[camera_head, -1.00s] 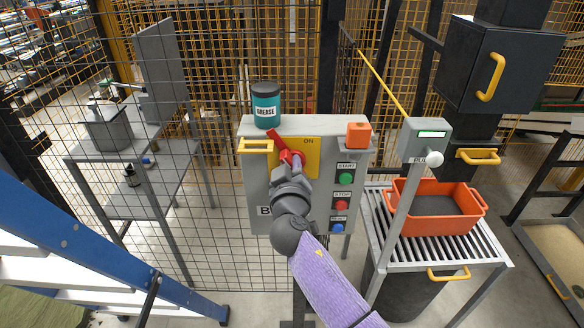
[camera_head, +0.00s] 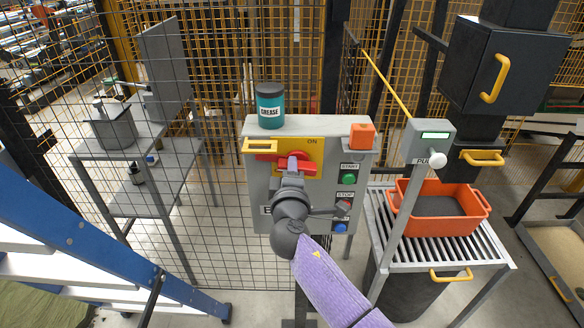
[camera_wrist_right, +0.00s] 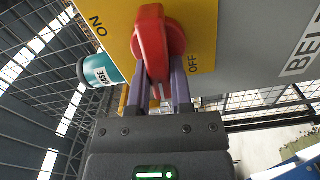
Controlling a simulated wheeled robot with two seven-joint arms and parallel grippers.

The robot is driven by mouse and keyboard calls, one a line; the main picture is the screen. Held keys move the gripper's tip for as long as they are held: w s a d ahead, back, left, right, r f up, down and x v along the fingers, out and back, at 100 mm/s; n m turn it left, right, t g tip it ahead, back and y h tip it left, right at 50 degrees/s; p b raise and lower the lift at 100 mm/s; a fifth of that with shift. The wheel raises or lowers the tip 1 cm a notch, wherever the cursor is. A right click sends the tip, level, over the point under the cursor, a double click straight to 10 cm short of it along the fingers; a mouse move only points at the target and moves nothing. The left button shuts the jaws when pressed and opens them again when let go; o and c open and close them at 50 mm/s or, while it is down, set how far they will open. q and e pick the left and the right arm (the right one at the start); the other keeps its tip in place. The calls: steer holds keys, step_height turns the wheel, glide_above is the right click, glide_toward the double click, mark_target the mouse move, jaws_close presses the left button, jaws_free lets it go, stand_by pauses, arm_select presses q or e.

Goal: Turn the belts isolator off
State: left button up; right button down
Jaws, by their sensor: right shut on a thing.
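The isolator's red handle (camera_head: 270,158) is on a yellow plate (camera_head: 315,158) on the front of the grey control box (camera_head: 258,190). In the head view the handle lies about level. My right gripper (camera_head: 292,163) is at the handle, shut on it. In the right wrist view the red handle (camera_wrist_right: 152,45) runs down between my two fingers (camera_wrist_right: 165,92). The ON mark (camera_wrist_right: 98,26) is left of the handle there, and the OFF mark (camera_wrist_right: 193,62) is right, close to the gripped end. In the head view my gripper hides the plate's lower part. My left gripper is out of view.
A grey post with a pull knob (camera_head: 437,160) and an orange crate (camera_head: 470,229) are to the right.

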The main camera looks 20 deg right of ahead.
steer(key=shift+n, duration=0.9)
steer(key=shift+f, duration=0.1)
steer(key=c, duration=0.5)
jaws_free()
